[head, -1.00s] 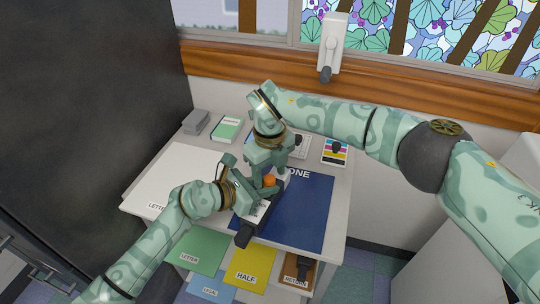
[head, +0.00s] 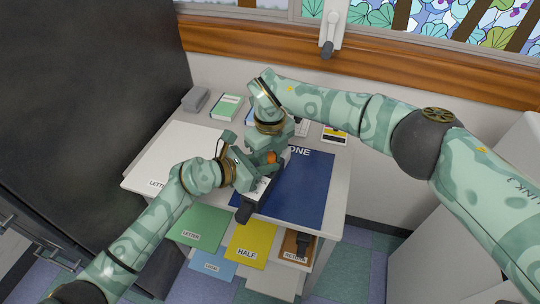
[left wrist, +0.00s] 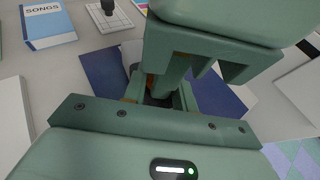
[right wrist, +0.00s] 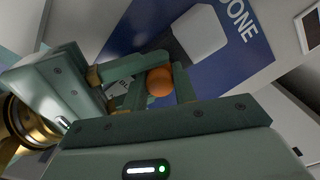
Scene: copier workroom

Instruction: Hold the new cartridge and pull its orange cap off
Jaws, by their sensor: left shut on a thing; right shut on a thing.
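The new cartridge (head: 265,187) is a dark bar with a white label, above the blue DONE mat. My left gripper (head: 248,179) is shut on it, and the fingers hide part of its body. Its orange cap (head: 271,157) shows at the far end, between the fingers of my right gripper (head: 273,150), which is shut on it. In the right wrist view the round cap (right wrist: 160,82) sits between the fingertips. The join between cap and cartridge is hidden, so I cannot tell whether they touch.
The blue DONE mat (head: 310,187) lies under both grippers. Green (head: 201,227) and yellow (head: 252,242) sheets are at the front, beside a brown RETURN tray (head: 297,246) holding a dark item. A green book (head: 227,107) is at the back. A dark panel (head: 90,90) stands left.

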